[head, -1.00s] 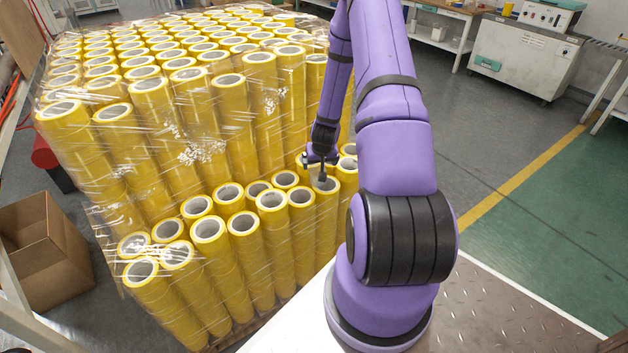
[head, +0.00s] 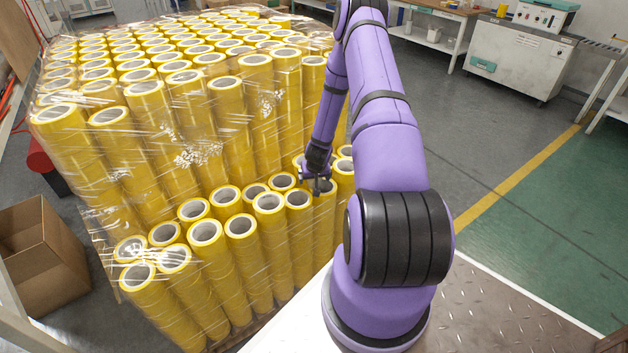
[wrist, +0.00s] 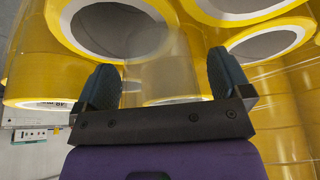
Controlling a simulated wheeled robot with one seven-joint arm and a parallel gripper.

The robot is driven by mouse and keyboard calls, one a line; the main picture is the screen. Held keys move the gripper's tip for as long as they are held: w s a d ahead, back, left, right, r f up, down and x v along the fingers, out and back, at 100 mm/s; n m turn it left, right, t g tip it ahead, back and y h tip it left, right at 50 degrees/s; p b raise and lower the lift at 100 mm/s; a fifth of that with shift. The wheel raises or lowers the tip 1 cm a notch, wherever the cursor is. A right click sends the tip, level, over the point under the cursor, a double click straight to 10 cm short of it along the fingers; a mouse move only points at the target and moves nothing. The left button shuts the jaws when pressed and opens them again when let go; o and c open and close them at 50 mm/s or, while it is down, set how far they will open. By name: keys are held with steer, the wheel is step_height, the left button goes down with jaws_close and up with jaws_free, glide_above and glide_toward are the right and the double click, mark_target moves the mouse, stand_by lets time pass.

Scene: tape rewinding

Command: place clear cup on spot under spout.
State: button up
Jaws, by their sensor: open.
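My gripper (head: 318,186) is low over the tops of the yellow rolls, at the near right part of the stack in the head view. In the wrist view its two dark fingers (wrist: 163,80) stand apart. A see-through, faintly grey shape, which looks like the clear cup (wrist: 160,72), shows between them, with yellow roll ends behind it. I cannot tell whether the fingers touch it. In the head view the cup is too small to make out clearly. I see no spout and no marked spot under one in either view.
Yellow rolls (head: 240,227) with grey hollow cores stand upright in a big stack, higher at the back and partly wrapped in clear film. An open cardboard box (head: 40,252) is at the left. A white cabinet (head: 520,55) stands back right. The floor at right is clear.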

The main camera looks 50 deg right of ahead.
steer(key=shift+c, duration=0.4)
steer(key=c, duration=1)
steer(key=shift+r, duration=0.1)
steer(key=shift+r, duration=0.55)
step_height(320, 180, up, 2)
steer(key=shift+r, duration=0.1)
steer(key=s+a+r, duration=0.1)
steer(key=s+a, duration=1)
steer(key=a, duration=0.1)
steer(key=w+a+r+n+y, duration=0.1)
steer(key=w+a+r+n, duration=0.1)
steer(key=w+a+r, duration=0.2)
steer(key=w+a+r+n+y, duration=0.1)
steer(key=w+a+r+n, duration=0.1)
steer(key=w+a+r, duration=0.2)
steer(key=w+a+r+n, duration=0.3)
steer(key=w+a, duration=0.6)
steer(key=a, duration=0.6)
steer(key=shift+w+a+r+t+y, duration=0.1)
steer(key=shift+a+r+t+y, duration=0.1)
steer(key=shift+r+t+y, duration=0.3)
